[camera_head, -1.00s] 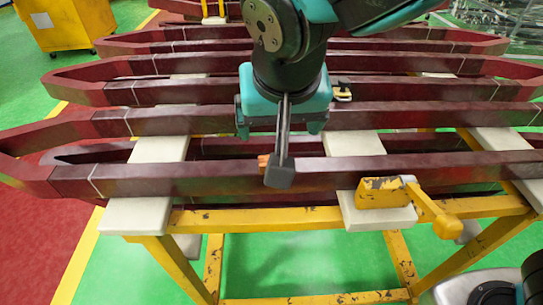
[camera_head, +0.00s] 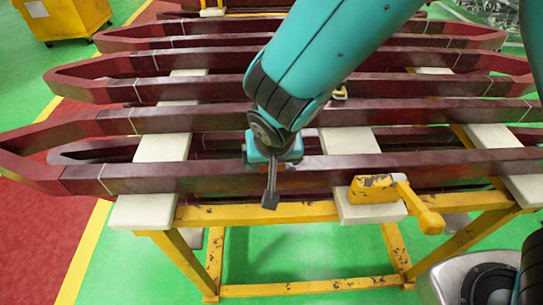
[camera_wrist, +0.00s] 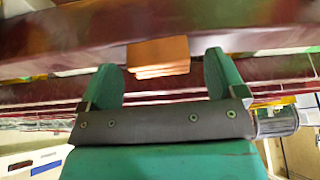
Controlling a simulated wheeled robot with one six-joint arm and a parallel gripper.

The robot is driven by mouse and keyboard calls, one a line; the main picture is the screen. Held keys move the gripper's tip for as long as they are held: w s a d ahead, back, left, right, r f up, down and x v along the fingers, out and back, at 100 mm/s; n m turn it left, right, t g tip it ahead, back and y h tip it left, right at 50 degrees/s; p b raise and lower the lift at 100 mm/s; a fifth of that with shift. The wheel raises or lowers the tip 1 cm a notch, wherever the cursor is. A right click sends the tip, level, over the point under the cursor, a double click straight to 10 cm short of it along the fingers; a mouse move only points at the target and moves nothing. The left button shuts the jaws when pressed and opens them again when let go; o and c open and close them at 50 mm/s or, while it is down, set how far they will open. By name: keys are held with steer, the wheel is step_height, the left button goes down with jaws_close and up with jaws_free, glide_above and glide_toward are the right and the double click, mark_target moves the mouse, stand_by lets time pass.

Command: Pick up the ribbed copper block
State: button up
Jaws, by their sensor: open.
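The copper block (camera_wrist: 158,55) shows orange in the wrist view, beside a dark red bar. Its edge looks stepped, and blur hides finer ribs. My gripper (camera_wrist: 165,72) is open, with one green finger to each side of the block in the picture. The block appears ahead of the fingers, with gaps on both sides; I cannot tell how deep it sits between them. In the head view my arm's end (camera_head: 272,150) is over the front red bars, and it hides most or all of the block.
Long dark red bars (camera_head: 400,165) lie in rows on pale pads (camera_head: 150,212) over a yellow frame (camera_head: 310,291). A yellow clamp-like part (camera_head: 375,190) stands at the front right. A yellow cart (camera_head: 62,18) is at the back left. Green floor (camera_head: 290,255) is open below.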

steer(key=shift+f, duration=0.25)
steer(key=c, duration=1.2)
steer(key=shift+w+r, duration=0.1)
